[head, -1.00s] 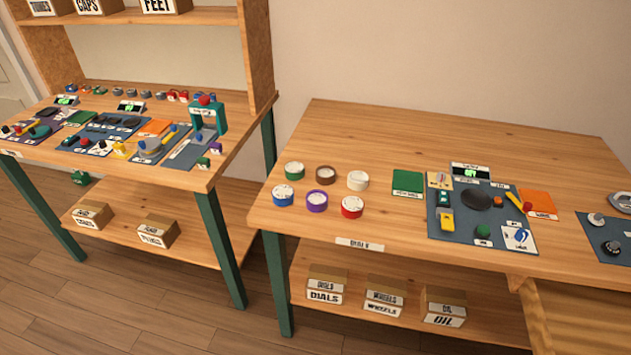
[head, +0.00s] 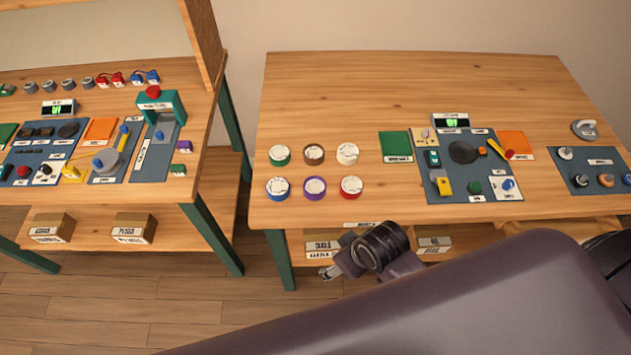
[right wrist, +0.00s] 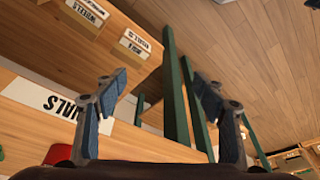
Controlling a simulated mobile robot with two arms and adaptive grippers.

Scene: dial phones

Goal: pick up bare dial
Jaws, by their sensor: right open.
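Several round dials with white faces stand in two rows on the left part of the right table. The back row holds a green-rimmed dial (head: 279,155), a brown-rimmed dial (head: 314,154) and an all-white dial (head: 347,153). The front row holds a blue-rimmed dial (head: 278,187), a purple-rimmed dial (head: 315,187) and a red-rimmed dial (head: 351,187). I cannot tell from their look which is the bare one. My right gripper (head: 330,271) is in front of and below the table's front edge, away from the dials. In the right wrist view its fingers (right wrist: 160,79) are apart and empty. My left gripper is out of view.
A blue mat (head: 432,190) with parts, a green pad (head: 396,146) and an orange pad (head: 517,145) lie right of the dials. The table's front edge and label (right wrist: 60,105) are close to my right gripper. Labelled boxes stand on the lower shelf. The back of the table is clear.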

